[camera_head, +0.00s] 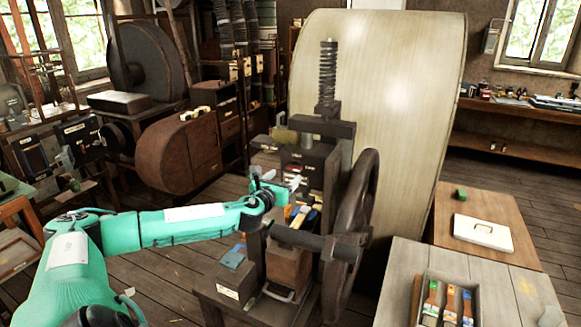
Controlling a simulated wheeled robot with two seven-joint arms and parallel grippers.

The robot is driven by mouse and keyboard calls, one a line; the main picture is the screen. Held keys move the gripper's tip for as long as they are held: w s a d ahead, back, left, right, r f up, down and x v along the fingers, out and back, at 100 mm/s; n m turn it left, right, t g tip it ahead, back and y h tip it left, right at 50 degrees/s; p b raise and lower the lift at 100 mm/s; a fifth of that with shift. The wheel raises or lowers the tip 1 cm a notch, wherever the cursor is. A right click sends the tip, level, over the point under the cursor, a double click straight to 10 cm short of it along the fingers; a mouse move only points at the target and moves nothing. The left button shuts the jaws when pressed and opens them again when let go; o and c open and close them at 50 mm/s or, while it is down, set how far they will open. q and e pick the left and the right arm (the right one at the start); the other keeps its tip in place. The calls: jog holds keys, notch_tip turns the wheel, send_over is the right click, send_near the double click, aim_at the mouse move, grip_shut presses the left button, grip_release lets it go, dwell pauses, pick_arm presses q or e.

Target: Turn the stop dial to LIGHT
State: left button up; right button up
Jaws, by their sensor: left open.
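The press (322,165) stands in the middle of the view, with an upright spring-wrapped screw (327,75) on top and a large dark handwheel (352,225) on its right side. My left arm reaches in from the left, and my left gripper (268,186) is at the press's left front side, in front of its body. It is open, with no object visible between its fingers. I cannot make out the stop dial or a LIGHT marking; the gripper covers part of the press there. My right gripper is not in view.
Coloured items (300,216) lie on the press beside the gripper. A box (235,275) sits low at the press's left. A grey table (535,292) at front right holds a tray (424,312) of coloured stamps. A large pale cylinder (400,90) stands behind.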

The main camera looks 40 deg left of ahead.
aim_at(293, 168)
pick_arm(q)
jog(key=p+x, duration=0.1)
jog(key=x, duration=0.2)
jog(key=shift+w+a+r, duration=0.1)
jog(key=shift+w+a, duration=0.05)
jog(key=shift+w, duration=0.2)
jog(key=shift+p+x, duration=0.5)
jog(key=shift+x, duration=0.45)
jog(key=c, duration=1)
